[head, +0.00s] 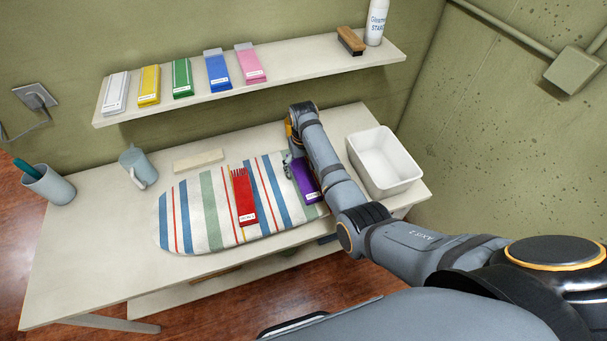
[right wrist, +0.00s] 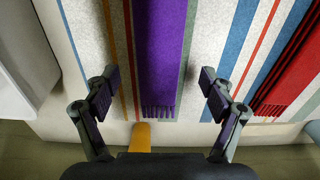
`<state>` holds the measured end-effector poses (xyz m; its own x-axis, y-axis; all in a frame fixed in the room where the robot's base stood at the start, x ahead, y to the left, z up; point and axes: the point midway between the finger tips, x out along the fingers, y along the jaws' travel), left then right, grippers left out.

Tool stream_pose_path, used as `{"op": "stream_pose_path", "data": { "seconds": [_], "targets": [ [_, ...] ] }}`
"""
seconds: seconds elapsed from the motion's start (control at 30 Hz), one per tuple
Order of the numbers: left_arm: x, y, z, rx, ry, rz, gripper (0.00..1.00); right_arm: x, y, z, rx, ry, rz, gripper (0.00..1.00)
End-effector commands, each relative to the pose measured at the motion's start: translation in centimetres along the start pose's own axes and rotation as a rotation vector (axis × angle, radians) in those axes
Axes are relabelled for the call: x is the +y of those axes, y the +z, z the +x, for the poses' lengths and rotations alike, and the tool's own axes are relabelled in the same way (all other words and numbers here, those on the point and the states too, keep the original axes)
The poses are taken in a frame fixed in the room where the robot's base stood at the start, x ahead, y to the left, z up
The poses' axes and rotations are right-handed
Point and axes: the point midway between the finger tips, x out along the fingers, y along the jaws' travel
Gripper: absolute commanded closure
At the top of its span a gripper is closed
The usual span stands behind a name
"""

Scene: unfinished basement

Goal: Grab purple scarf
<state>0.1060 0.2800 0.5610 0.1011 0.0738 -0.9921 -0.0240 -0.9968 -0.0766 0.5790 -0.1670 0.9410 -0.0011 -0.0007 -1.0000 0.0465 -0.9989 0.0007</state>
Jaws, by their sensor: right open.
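The purple scarf (head: 306,182) lies flat on the right part of a striped ironing pad (head: 205,222), partly hidden behind my right arm in the head view. My right gripper (head: 288,166) is over its far end, pointing down. In the right wrist view the scarf (right wrist: 160,45) runs up the middle, its fringed end toward me. The open fingers of my right gripper (right wrist: 158,78) stand on either side of it, apart from the scarf and empty. A red scarf (head: 244,197) lies on the pad to the left. My left gripper is not in view.
A white bin (head: 385,132) stands right of my arm. A mug (head: 138,167), a cup (head: 48,185) and a pale block (head: 199,161) are on the table's left side. A shelf (head: 300,77) with several folded scarves, a brush (head: 351,41) and a bottle (head: 376,22) hangs above.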

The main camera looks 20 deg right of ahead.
Motion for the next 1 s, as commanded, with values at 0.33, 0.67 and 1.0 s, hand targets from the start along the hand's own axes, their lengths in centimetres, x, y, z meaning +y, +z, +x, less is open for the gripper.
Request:
{"op": "stream_pose_path", "data": {
  "seconds": [0.33,0.67,1.0],
  "targets": [
    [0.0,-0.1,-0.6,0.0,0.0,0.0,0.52,0.1,0.0,2.8,0.002,0.0,0.001,0.17],
    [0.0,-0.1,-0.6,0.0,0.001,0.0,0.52,0.1,0.0,2.7,0.002,0.0,0.0,0.51],
    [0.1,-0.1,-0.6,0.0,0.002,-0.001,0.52,0.1,-0.1,2.7,0.002,0.0,0.0,0.78]
  ]
}}
